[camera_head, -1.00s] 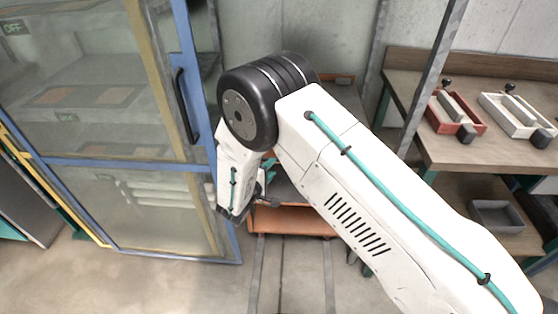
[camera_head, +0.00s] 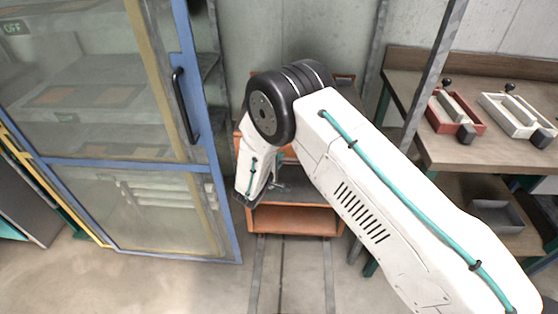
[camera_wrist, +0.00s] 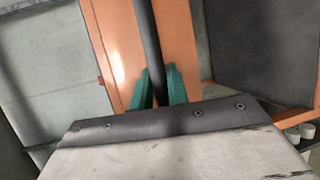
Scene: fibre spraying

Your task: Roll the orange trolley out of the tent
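The orange trolley (camera_head: 292,221) stands in the middle of the head view, with an orange lower tray and a grey surface above it. My arm covers much of its upper part. My gripper (camera_head: 281,188) is over the trolley's front in the head view. In the wrist view, the teal fingers of my gripper (camera_wrist: 158,86) stand on either side of a dark bar (camera_wrist: 149,45), with the trolley's orange panel (camera_wrist: 180,45) behind. I cannot tell whether the fingers press on the bar. The tent (camera_head: 150,215) is a blue-framed, glazed enclosure on the left.
Floor rails (camera_head: 281,275) run from the trolley towards me. The blue-framed door with a black handle (camera_head: 185,105) stands close on the trolley's left. A wooden bench (camera_head: 455,155) with red and white box moulds is at the right, beside a grey post. The floor in front is clear.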

